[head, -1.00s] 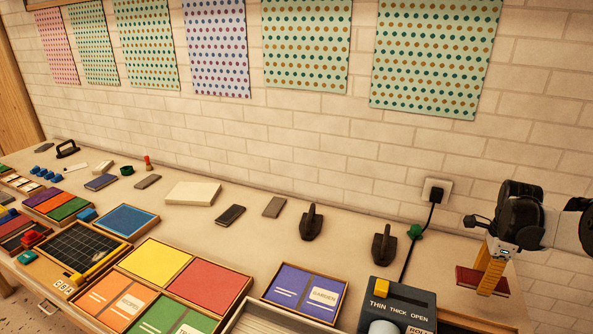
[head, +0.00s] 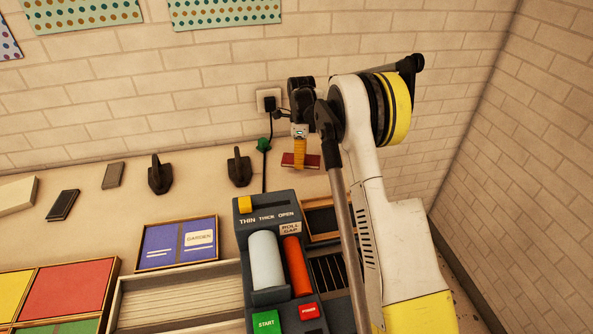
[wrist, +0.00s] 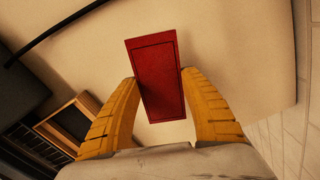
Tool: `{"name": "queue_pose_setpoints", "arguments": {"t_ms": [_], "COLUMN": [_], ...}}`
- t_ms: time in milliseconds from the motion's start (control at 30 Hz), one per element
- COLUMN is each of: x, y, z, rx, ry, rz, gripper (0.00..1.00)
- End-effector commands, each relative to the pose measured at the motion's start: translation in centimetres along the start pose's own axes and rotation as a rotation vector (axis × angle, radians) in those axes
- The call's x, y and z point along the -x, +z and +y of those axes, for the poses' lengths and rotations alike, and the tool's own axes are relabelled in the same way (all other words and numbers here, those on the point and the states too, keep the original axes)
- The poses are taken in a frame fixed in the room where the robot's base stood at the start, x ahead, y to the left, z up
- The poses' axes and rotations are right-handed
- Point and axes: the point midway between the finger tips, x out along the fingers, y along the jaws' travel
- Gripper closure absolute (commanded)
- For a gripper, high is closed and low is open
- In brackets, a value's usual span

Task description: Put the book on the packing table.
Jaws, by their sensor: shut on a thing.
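The book (head: 312,160) is dark red and lies flat between my gripper's fingers near the back right of the light bench. In the wrist view the red book (wrist: 158,75) fills the gap between the two yellow fingers, which press its long sides. My gripper (head: 299,162) points down and is shut on it; it also shows in the wrist view (wrist: 158,79). I cannot tell whether the book touches the bench top or hangs just above it. No separate table that I can identify as the packing table shows.
The grey roller machine (head: 267,225) with white and orange rolls stands in front of the book. A wooden-framed tray (head: 318,222) is beside it. Two dark pointed tools (head: 160,175) stand to the left. A cable (head: 265,170) runs from the wall socket. Brick walls close the back and right.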

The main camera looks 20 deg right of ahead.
Motion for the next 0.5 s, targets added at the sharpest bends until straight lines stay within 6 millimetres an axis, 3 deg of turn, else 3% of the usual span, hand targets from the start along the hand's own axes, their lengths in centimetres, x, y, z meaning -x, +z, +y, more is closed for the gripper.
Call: {"name": "queue_pose_setpoints", "arguments": {"t_ms": [133, 400, 500], "x": [-0.7, -4.3, -4.8], "y": [1.0, 1.1, 1.0], "z": [-0.4, -0.4, -0.4], "rx": [0.001, 0.001, 0.001], "ry": [0.0, 0.0, 0.0], "rz": [0.0, 0.0, 0.0], "gripper": [0.79, 0.79, 0.79]}}
